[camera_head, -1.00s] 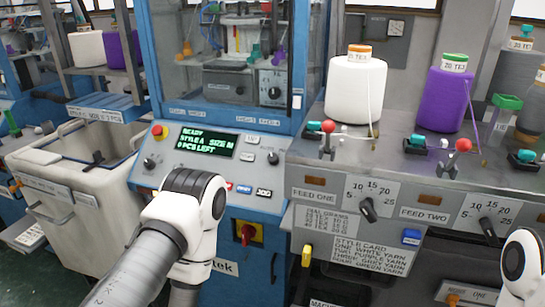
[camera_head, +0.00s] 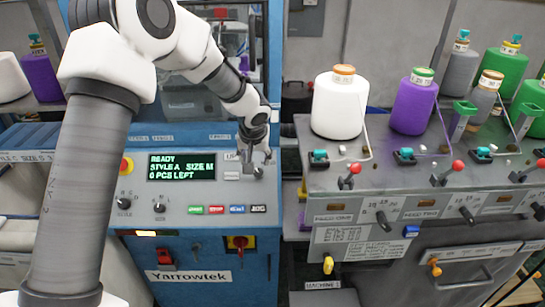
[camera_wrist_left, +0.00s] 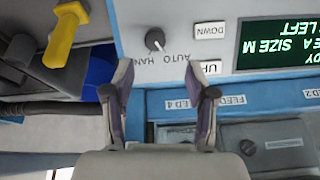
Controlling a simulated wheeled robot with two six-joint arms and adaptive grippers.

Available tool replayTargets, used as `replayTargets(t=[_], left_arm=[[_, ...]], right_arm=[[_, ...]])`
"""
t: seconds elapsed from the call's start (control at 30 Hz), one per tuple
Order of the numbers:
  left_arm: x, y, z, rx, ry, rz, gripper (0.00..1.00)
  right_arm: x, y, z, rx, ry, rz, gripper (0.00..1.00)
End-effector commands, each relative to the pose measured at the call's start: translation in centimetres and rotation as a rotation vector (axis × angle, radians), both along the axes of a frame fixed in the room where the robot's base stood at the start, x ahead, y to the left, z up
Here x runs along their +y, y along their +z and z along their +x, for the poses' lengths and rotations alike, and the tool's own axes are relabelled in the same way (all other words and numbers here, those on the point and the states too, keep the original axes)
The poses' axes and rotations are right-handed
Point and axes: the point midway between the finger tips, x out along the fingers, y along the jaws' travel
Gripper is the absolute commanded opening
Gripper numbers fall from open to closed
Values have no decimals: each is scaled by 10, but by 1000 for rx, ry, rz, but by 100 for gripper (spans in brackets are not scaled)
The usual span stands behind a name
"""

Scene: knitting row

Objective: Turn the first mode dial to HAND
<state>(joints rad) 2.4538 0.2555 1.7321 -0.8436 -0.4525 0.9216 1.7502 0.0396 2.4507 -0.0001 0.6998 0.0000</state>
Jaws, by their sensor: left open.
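The mode dial (camera_wrist_left: 155,40) is a small dark knob with a light pointer mark, on the light panel of the blue machine. AUTO and HAND labels sit beside it in the left wrist view, where the panel shows upside down. The dial (camera_head: 258,172) also shows in the head view, partly covered by my fingers. My left gripper (camera_head: 257,163) is just in front of the panel's right end. In the left wrist view the gripper (camera_wrist_left: 158,72) is open and empty, its fingers apart, with the dial beyond the gap between the fingertips. My right gripper is out of view.
The green display (camera_head: 181,167) reads READY, STYLE A, SIZE M, 0 PCS LEFT. DOWN (camera_wrist_left: 210,30) and UP (camera_wrist_left: 205,69) buttons are close to the dial. A red-and-yellow switch (camera_head: 240,244) is below. A grey feed bench (camera_head: 350,190) with levers and yarn cones stands right.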

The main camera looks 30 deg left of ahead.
Motion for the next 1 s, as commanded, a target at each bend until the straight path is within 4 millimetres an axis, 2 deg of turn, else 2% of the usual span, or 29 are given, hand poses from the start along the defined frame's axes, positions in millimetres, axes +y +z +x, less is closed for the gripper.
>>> replayTargets(t=[0.4,0.53,0.7,0.73,0.87,0.9,1.0], left_arm=[[13,-64,21,7,-2,0,57],[14,-73,24,5,-1,0,57],[14,-74,24,5,-2,-1,57],[14,-74,24,5,-2,-1,53],[14,-74,24,5,-2,-1,7],[14,-74,24,5,-2,-1,0],[14,-74,24,5,-2,-1,0]], right_arm=[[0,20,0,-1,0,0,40],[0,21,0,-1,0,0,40],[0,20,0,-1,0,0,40],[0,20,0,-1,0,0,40],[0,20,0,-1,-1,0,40],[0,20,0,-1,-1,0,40],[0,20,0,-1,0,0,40]])
